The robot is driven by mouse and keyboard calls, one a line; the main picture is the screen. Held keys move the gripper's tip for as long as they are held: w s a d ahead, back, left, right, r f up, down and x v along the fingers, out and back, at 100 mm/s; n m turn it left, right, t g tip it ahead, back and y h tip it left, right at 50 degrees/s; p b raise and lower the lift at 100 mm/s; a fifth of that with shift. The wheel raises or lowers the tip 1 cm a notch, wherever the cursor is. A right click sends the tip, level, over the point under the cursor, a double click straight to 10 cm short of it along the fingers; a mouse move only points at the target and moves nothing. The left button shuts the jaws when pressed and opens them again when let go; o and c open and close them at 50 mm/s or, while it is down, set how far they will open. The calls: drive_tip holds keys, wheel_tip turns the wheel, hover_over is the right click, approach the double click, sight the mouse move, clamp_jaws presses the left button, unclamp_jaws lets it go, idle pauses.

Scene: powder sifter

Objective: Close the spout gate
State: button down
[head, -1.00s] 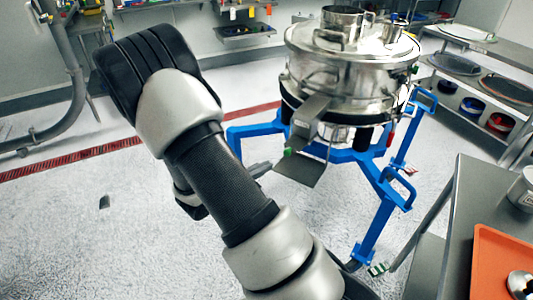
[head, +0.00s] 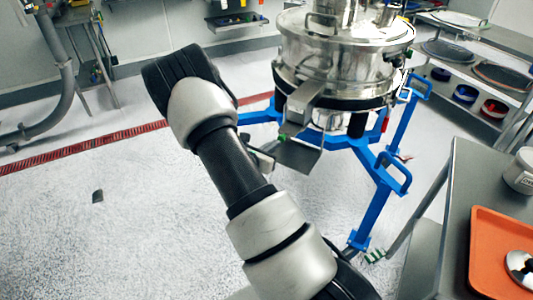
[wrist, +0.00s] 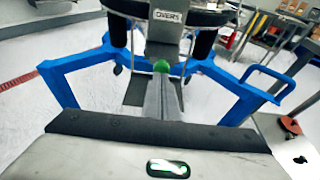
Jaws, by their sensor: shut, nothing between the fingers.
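The steel sifter (head: 340,62) stands in the blue frame, with its spout (head: 304,104) sloping down towards me. A flat grey gate plate (head: 297,155) sticks out tilted below the spout's mouth, so the gate looks open. A small green knob (head: 282,137) sits beside the spout. In the wrist view the green knob (wrist: 161,66) is straight ahead of the fingertips, and the grey plate (wrist: 135,90) shows behind the fingers. My gripper (wrist: 163,82) is shut and empty, its tips close to the knob; contact cannot be told. In the head view my arm hides most of it.
The blue frame (head: 375,205) spreads around the spout, with handles and legs on the right. A steel table (head: 440,215) with an orange tray (head: 485,265) stands at the right. Shelves (head: 465,75) stand behind. The floor at left is open.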

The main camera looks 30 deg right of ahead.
sight(280, 137)
drive_tip(key=shift+w+d, duration=0.25)
drive_tip(key=shift+d, duration=0.15)
drive_tip(key=shift+d, duration=0.1)
drive_tip(key=w+d, duration=0.1)
drive_tip(key=w+d+b, duration=0.1)
drive_tip(key=d, duration=0.1)
drive_tip(key=d+b, duration=0.1)
drive_tip(key=d, duration=0.1)
drive_tip(key=shift+w+f, duration=0.1)
drive_tip(key=shift+w, duration=0.3)
drive_tip(key=shift+w+d+r, duration=0.2)
drive_tip(key=shift+d+r, duration=0.1)
drive_tip(key=shift+d, duration=0.05)
